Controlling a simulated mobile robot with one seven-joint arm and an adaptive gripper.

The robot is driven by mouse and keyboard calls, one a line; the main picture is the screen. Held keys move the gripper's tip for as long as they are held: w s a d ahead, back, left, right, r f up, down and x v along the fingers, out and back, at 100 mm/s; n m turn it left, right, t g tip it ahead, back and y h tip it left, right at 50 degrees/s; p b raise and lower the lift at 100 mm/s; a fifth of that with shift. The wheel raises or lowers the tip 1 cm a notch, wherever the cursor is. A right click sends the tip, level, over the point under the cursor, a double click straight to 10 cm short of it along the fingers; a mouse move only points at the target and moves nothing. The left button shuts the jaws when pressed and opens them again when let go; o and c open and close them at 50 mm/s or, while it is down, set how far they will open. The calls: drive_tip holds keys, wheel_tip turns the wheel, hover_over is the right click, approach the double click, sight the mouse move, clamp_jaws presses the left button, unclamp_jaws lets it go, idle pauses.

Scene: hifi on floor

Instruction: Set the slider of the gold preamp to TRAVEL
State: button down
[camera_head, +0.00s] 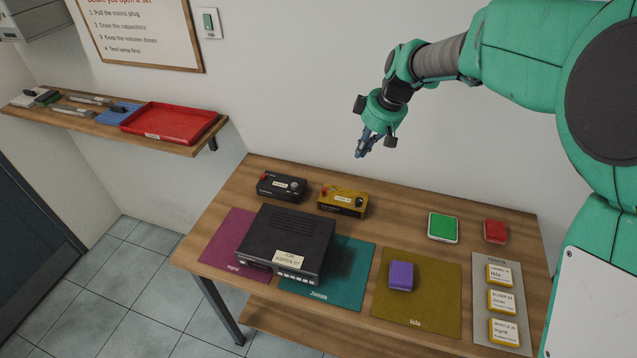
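The gold preamp (334,206) sits at the back of the wooden table, left of the middle. It has a red part at its left end, a pale label on top and a dark knob at its right. Its slider is too small to make out, so I cannot tell its setting. My gripper (361,154) hangs in the air above and behind the gold preamp, pointing down, and appears apart from it. Its fingers are small and dark, and I cannot tell whether they are open or shut. I see nothing held in it.
A similar black unit (275,193) stands left of the gold preamp. A large black hi-fi box (290,226) stands in front, across the magenta mat (226,256) and teal mat (350,284). A purple block (401,275) lies on the olive mat (430,300). A green-topped box (443,226) stands right.

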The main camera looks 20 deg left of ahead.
sight(324, 191)
drive_tip(key=w+a+f+n+g+p, duration=0.1)
drive_tip(key=w+a+f+n, duration=0.3)
drive_tip(key=a+f, duration=1)
drive_tip(key=shift+w+a+g+p, duration=0.3)
drive_tip(key=shift+w+a+p, duration=0.1)
drive_tip(key=shift+w+a, duration=0.25)
drive_tip(key=shift+f, duration=0.2)
drive_tip(key=x, duration=0.9)
drive_tip(key=shift+a+f, duration=0.2)
drive_tip(key=shift+a, duration=0.1)
drive_tip(key=shift+w+d+f, duration=0.1)
drive_tip(key=shift+d, duration=1.95)
drive_tip(key=shift+a, duration=0.1)
